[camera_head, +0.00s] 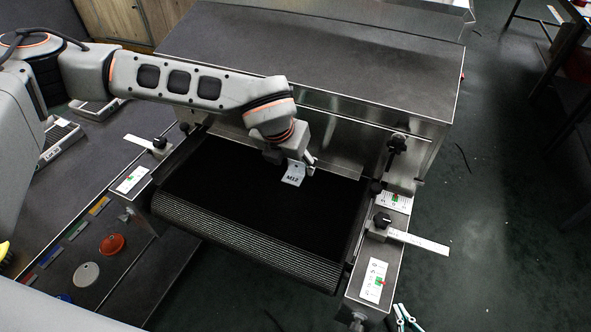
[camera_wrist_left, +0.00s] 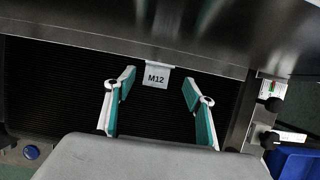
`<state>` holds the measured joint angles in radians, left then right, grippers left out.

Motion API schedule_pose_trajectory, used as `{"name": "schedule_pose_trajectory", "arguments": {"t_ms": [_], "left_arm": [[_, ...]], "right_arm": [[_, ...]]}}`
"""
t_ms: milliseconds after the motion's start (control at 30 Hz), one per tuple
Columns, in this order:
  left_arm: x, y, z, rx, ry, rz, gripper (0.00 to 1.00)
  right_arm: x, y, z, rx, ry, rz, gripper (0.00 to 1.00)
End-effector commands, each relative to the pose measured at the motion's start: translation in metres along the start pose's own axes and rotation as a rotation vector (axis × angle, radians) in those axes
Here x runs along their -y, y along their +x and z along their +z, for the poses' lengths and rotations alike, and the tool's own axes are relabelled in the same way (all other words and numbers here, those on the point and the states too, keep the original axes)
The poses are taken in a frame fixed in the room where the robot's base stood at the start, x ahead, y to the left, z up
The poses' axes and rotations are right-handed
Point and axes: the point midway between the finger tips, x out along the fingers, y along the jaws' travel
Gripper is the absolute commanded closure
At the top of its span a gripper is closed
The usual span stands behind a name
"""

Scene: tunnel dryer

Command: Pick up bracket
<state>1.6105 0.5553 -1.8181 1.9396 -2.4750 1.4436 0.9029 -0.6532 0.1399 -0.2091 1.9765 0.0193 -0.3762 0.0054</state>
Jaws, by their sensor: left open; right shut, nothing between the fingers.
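The bracket (camera_head: 293,176) is a light grey angled piece marked M12. It rests on the black conveyor belt (camera_head: 240,205) in front of the dryer's opening. My left gripper (camera_head: 300,161) reaches over the belt from the left and is right at the bracket, partly hiding its far side. In the left wrist view, the bracket (camera_wrist_left: 157,77) shows centrally between and slightly beyond the open, teal-lined fingers, with a gap on each side. I see no contact. My right gripper (camera_head: 405,319) is shut and empty at the bottom edge, right of the belt frame, mostly out of view.
The metal dryer housing (camera_head: 320,60) stands directly behind the bracket. Side rails with black knobs (camera_head: 382,220) and white scales flank the belt. A dark bench (camera_head: 75,215) with coloured discs lies to the left. The belt around the bracket is clear.

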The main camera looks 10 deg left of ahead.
Motion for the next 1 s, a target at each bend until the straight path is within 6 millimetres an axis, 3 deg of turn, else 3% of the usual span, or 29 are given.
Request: {"name": "schedule_pose_trajectory", "arguments": {"t_ms": [300, 600, 767, 800, 1000], "left_arm": [[-0.003, 0.042, 0.003, -0.002, 0.000, -0.001, 0.46], [-0.003, 0.047, 0.003, -0.001, -0.001, 0.000, 0.46], [-0.003, 0.047, 0.004, -0.001, -0.001, 0.000, 0.85], [-0.003, 0.047, 0.004, -0.001, -0.001, 0.000, 0.89], [-0.003, 0.047, 0.004, 0.000, -0.001, -0.001, 0.89]], "right_arm": [[-0.002, 0.003, -0.005, -0.010, -0.002, 0.003, 1.00], [-0.003, 0.003, -0.006, -0.013, -0.003, 0.004, 1.00], [-0.003, 0.003, -0.007, -0.013, -0.003, 0.004, 1.00], [-0.003, 0.003, -0.007, -0.013, -0.003, 0.004, 1.00], [-0.003, 0.003, -0.007, -0.014, -0.003, 0.005, 1.00]]}}
